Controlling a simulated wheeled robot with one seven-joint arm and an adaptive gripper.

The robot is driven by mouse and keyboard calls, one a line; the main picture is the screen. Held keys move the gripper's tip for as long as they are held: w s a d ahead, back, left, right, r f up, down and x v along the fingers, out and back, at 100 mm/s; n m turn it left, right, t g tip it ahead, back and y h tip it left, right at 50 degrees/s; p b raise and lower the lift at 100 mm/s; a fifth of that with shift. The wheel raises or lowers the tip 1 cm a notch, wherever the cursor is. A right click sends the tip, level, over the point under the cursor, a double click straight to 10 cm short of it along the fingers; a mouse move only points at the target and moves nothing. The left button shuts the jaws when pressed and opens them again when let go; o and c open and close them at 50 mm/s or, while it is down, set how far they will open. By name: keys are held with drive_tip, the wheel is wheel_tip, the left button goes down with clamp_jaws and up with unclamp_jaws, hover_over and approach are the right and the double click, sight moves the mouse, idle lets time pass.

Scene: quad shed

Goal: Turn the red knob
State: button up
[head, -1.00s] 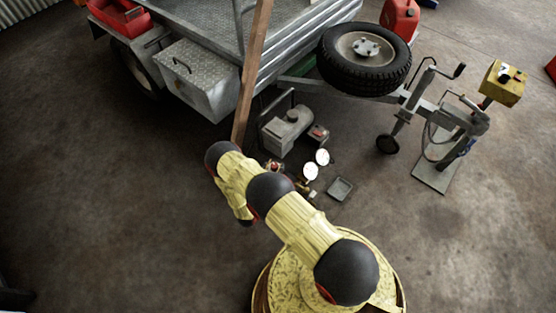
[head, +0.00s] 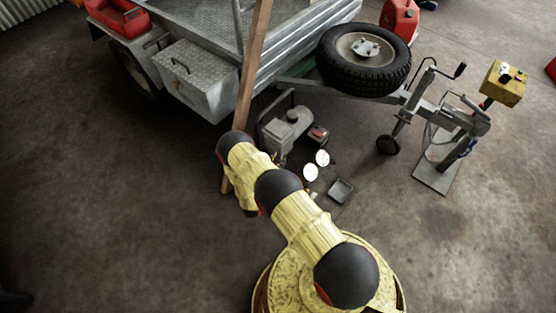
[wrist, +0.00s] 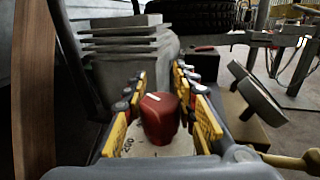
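The red knob (wrist: 160,117) shows in the wrist view, with a white mark on its top. It sits on a pale dial plate (wrist: 140,145) printed with numbers, of which "200" is readable. My gripper (wrist: 160,100) has its yellow-padded fingers on both sides of the knob. The fingers are apart, with a narrow gap showing beside the knob, so it looks open around it. In the head view the knob and my gripper are hidden behind my arm.
A grey finned machine (head: 287,128) stands just beyond the knob. Two round white discs (head: 311,172) stand right of my arm, near a small tray (head: 341,190). A wooden post (head: 250,75) rises close to the arm. A trailer (head: 200,75) with a spare wheel (head: 364,58) stands behind.

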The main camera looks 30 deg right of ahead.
drive_tip(key=c, duration=0.6)
clamp_jaws()
drive_tip(key=shift+m+g, duration=0.3)
drive_tip(key=shift+g, duration=0.1)
drive_tip(key=m+g+h, duration=0.1)
drive_tip(key=m+g, duration=0.1)
drive_tip(key=shift+s+d+g+h, duration=0.15)
drive_tip(key=shift+s+g+h, duration=0.15)
drive_tip(key=shift+h, duration=0.1)
drive_tip(key=m+g, duration=0.1)
drive_tip(key=g, duration=0.1)
drive_tip(key=s+m+g+h, duration=0.1)
drive_tip(key=m+g, duration=0.1)
drive_tip(key=g, duration=0.1)
drive_tip(key=shift+s+d+m, duration=0.15)
drive_tip(key=shift+d+m, duration=0.05)
drive_tip(key=shift+m, duration=0.1)
drive_tip(key=m+g, duration=0.1)
drive_tip(key=g, duration=0.1)
drive_tip(key=s+m+g, duration=0.1)
drive_tip(key=g, duration=0.1)
drive_tip(key=m+g, duration=0.2)
drive_tip(key=shift+s+g, duration=0.25)
drive_tip(key=shift+g, duration=0.05)
drive_tip(key=shift+s+a+m+g+y, duration=0.1)
drive_tip(key=shift+s+m+g+y, duration=0.15)
drive_tip(key=shift+m+g, duration=0.35)
drive_tip(key=shift+s+a+m+g+y, duration=0.1)
drive_tip(key=shift+m+g+y, duration=0.25)
drive_tip(key=shift+g, duration=0.55)
